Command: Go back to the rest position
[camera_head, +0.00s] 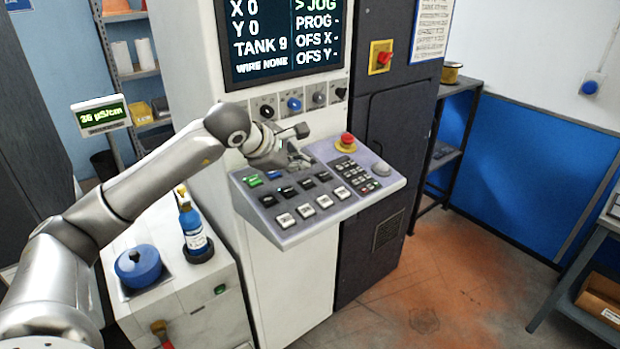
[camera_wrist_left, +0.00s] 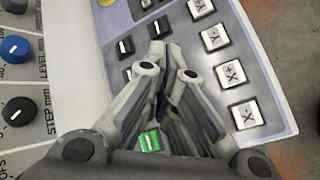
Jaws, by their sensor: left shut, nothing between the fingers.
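My left gripper (camera_head: 299,160) is shut and empty, above the back left part of the sloped control panel (camera_head: 262,217). The arm reaches in from the left of the head view. In the left wrist view the closed fingers (camera_wrist_left: 166,55) point over the panel's keys, with a lit green key (camera_wrist_left: 150,142) showing between the finger links. White keys marked with axis letters (camera_wrist_left: 245,112) lie to the right of the fingers. I cannot tell whether the fingertips touch the panel. My right gripper is not in view.
A red emergency button (camera_head: 347,140) stands at the panel's back. Knobs (camera_head: 294,104) line the machine face below the screen (camera_head: 283,40). A blue bottle (camera_head: 192,225) and blue-lidded pot (camera_head: 138,266) stand on a white cabinet under my left arm. The floor at right is open.

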